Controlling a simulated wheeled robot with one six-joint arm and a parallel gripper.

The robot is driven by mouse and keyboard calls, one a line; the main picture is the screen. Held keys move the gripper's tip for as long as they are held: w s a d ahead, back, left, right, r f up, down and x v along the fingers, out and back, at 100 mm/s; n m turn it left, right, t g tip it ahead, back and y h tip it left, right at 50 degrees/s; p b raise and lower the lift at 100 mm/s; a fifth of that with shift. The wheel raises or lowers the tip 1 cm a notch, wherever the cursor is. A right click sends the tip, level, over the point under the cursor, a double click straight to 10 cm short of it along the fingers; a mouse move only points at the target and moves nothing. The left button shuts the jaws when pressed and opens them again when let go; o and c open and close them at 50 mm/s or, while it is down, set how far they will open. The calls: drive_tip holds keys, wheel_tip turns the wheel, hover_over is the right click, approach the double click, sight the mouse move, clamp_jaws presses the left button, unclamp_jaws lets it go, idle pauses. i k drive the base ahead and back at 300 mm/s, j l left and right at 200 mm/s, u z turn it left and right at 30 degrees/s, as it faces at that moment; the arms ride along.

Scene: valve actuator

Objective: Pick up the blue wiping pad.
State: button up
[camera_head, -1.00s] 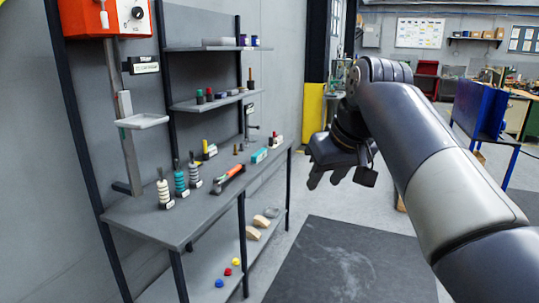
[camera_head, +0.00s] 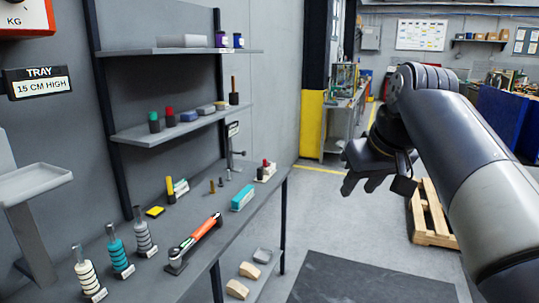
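A small blue block, which looks like the blue wiping pad (camera_head: 189,116), lies on the middle wall shelf (camera_head: 150,136). It is right of a red-topped cylinder (camera_head: 170,117) and left of a tan pad (camera_head: 206,109). My gripper (camera_head: 362,186) hangs in the air to the right of the shelves and bench, well apart from the pad. Its two dark fingers point down-left with a gap between them, and nothing shows between them.
Below the shelf, a grey bench (camera_head: 225,235) holds an orange-handled tool (camera_head: 200,236), a teal box (camera_head: 242,197) and several ringed posts. A grey tray (camera_head: 35,182) juts out at left. A wooden pallet (camera_head: 432,225) lies at right. A dark floor mat (camera_head: 365,280) is clear.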

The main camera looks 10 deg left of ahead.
sight(188, 116)
drive_tip(key=i, duration=1.65)
drive_tip(key=i+u, duration=0.7)
drive_tip(key=u, duration=0.2)
drive_tip(key=i+l+u, duration=0.15)
drive_tip(key=i+u, duration=0.15)
drive_tip(key=u, duration=0.2)
drive_tip(key=i+u, duration=0.4)
